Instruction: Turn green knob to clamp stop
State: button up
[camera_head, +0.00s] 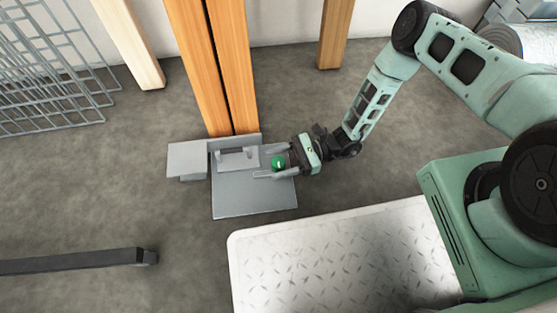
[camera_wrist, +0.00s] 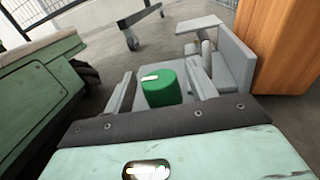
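The green knob (camera_head: 278,162) is small and round with a white mark on its top. It stands on the grey stop fixture (camera_head: 240,200) at the foot of the wooden posts. In the wrist view the knob (camera_wrist: 163,86) lies between the two grey fingers of my gripper (camera_wrist: 160,95), with a gap visible on at least the left side. My gripper (camera_head: 273,161) is open around the knob and comes in from the right in the head view. Contact on the right side of the knob is not clear.
Two wooden posts (camera_head: 213,70) rise behind the fixture. A wire cage (camera_head: 50,70) stands at the far left. A dark bar (camera_head: 75,262) lies at the lower left. A white tread plate (camera_head: 330,260) is in front. Bare floor lies left of the fixture.

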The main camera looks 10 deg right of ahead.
jog(key=shift+d, duration=0.1)
jog(key=shift+w+d+r, duration=0.1)
jog(key=shift+d, duration=0.2)
jog(key=d+p, duration=0.1)
jog(key=d, duration=0.4)
jog(key=w+d+p, duration=0.1)
jog(key=d+p, duration=0.1)
jog(key=d, duration=0.3)
jog(key=w+d+p, duration=0.1)
jog(key=d+p, duration=0.1)
jog(key=d, duration=0.3)
jog(key=shift+w+d+p, duration=0.15)
jog(key=shift+d+p, duration=0.2)
jog(key=shift+d, duration=0.4)
